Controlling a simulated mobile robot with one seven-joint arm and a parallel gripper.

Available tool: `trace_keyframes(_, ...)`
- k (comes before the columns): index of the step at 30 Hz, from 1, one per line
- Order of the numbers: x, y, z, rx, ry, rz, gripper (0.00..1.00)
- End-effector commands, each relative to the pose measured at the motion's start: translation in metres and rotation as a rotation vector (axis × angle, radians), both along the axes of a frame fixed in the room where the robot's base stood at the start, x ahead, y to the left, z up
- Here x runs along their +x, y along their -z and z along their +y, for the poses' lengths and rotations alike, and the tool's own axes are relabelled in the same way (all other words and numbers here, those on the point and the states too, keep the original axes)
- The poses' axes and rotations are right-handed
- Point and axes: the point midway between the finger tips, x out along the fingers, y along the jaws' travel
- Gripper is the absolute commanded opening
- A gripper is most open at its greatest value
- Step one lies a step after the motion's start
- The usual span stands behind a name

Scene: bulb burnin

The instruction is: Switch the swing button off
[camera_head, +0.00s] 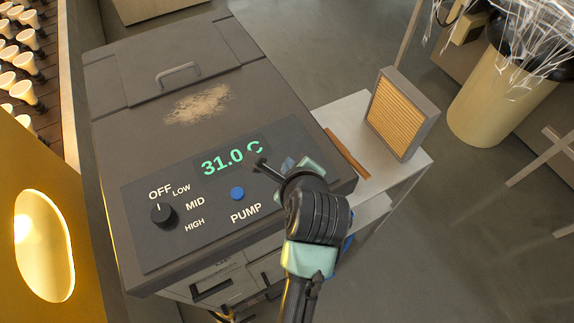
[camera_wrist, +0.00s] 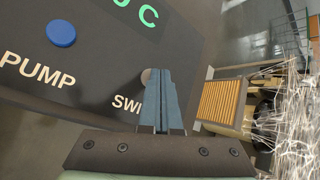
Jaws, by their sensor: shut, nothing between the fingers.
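The dark control panel (camera_head: 215,225) sits on top of a grey machine. Its blue PUMP button (camera_head: 237,194) also shows in the wrist view (camera_wrist: 61,33). In the wrist view, a label beginning "SWI" runs behind my fingers. A small greyish round piece (camera_wrist: 146,75), apparently the swing button, peeks out at the left of my fingertips and is mostly hidden by them. My gripper (camera_wrist: 158,73) is shut and empty, its tips over that button; I cannot tell whether they touch it. In the head view my gripper (camera_head: 287,165) covers the panel's right side and hides the swing button.
A green display (camera_head: 231,158) reads 31.0 C. A dial (camera_head: 163,214) at the left points toward OFF. A side table (camera_head: 400,168) bears a framed tan filter (camera_head: 402,113). A tan bin (camera_head: 500,100) with wispy strands stands at the upper right. Open floor lies at the lower right.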

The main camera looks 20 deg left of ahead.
Motion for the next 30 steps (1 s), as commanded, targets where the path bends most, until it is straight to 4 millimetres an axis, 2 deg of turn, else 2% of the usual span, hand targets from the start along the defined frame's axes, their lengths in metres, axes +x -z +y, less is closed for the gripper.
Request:
trace_keyframes(6,0.000,-0.010,-0.001,0.000,0.001,0.001,0.00)
trace_keyframes(17,0.000,-0.012,0.000,0.000,0.000,0.000,0.00)
trace_keyframes(30,0.000,-0.053,-0.001,0.000,0.002,0.000,0.00)
